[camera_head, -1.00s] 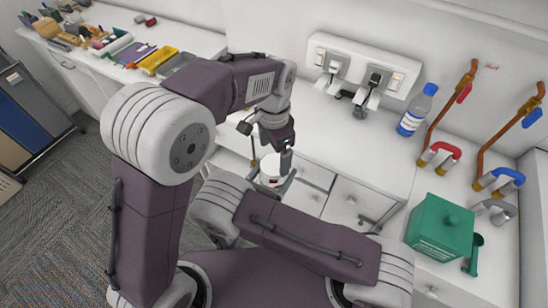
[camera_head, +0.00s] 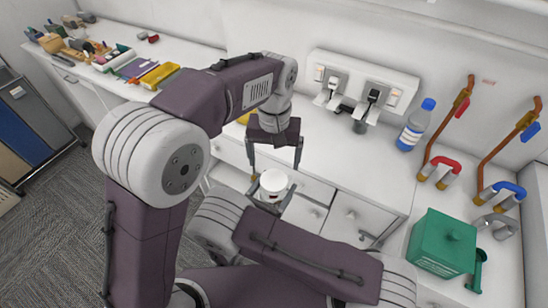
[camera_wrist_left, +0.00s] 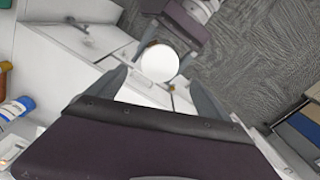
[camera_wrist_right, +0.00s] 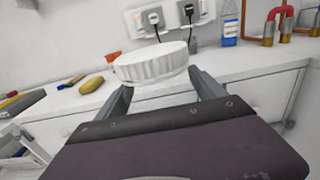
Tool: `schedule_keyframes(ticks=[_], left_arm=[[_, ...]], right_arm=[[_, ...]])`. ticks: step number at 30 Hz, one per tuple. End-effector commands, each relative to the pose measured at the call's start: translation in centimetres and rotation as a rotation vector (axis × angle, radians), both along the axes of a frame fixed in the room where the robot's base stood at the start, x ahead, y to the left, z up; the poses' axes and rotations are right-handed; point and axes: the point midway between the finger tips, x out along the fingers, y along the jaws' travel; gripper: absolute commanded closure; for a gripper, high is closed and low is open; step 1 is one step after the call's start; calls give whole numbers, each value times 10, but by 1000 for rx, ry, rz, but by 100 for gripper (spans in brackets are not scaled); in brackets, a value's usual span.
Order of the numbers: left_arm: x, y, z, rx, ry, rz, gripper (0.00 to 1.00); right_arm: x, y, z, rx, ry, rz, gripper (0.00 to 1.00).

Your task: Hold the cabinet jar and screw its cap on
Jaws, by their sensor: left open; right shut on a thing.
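The jar (camera_wrist_right: 160,92) is upright in my right gripper (camera_head: 272,194), whose fingers are shut on its sides. The round white cap (camera_head: 273,180) sits at the top of the jar. Its ribbed edge shows in the right wrist view (camera_wrist_right: 152,64), and its plain top in the left wrist view (camera_wrist_left: 158,63). I cannot tell whether it is threaded. My left gripper (camera_head: 274,164) is above the cap, pointing down, open, with one finger to each side. The cap hides most of the jar in the head view.
A white counter with drawers (camera_head: 335,165) lies behind the jar. On it stand a water bottle (camera_head: 416,126), a green box (camera_head: 442,243) and pipes with red and blue handles. Sockets with plugs (camera_head: 362,88) are on the wall. Tools and trays lie at far left.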

Motion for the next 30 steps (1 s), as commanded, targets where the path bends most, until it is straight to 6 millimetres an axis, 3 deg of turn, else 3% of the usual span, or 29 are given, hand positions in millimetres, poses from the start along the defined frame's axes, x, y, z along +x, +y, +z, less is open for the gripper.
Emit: schedule_keyframes(ticks=[10,21,30], left_arm=[[0,0,-5,0,0,-3,10],[-1,0,-63,0,2,-4,10],[0,0,-80,-1,-2,-4,10]], right_arm=[[0,0,0,0,0,0,100],[0,0,0,0,0,0,100],[0,0,0,0,0,0,100]])
